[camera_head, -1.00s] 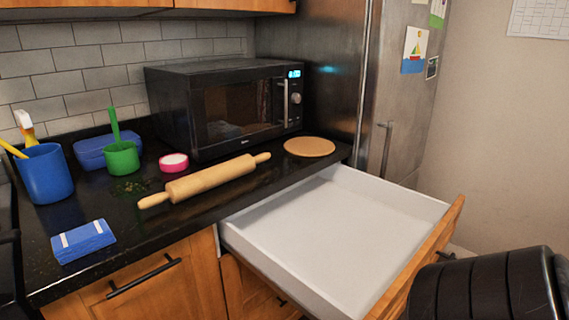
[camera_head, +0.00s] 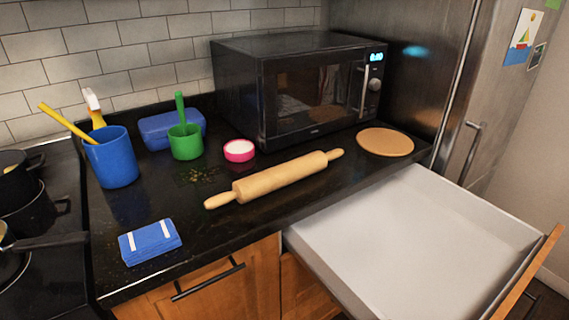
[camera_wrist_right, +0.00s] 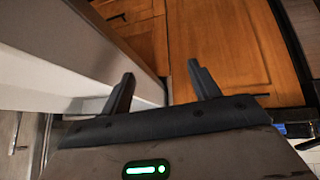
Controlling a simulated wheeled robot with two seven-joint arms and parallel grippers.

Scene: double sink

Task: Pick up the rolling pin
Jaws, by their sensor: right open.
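A light wooden rolling pin (camera_head: 280,178) lies diagonally on the black countertop in the head view, in front of the microwave. Its left handle points to the front left and its right handle to the back right. My right gripper (camera_wrist_right: 161,84) shows in the right wrist view, open and empty, with two dark fingers apart. It faces orange wooden cabinet fronts beside the white drawer wall, and the rolling pin is not in that view. Neither gripper shows in the head view.
An empty white drawer (camera_head: 420,250) stands open at the right front. A microwave (camera_head: 300,90), round wooden board (camera_head: 385,142), pink-rimmed bowl (camera_head: 239,150), green cup (camera_head: 185,142), blue utensil cup (camera_head: 110,158), blue container (camera_head: 160,130) and blue folded cloth (camera_head: 150,242) surround the pin. Pans sit at left.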

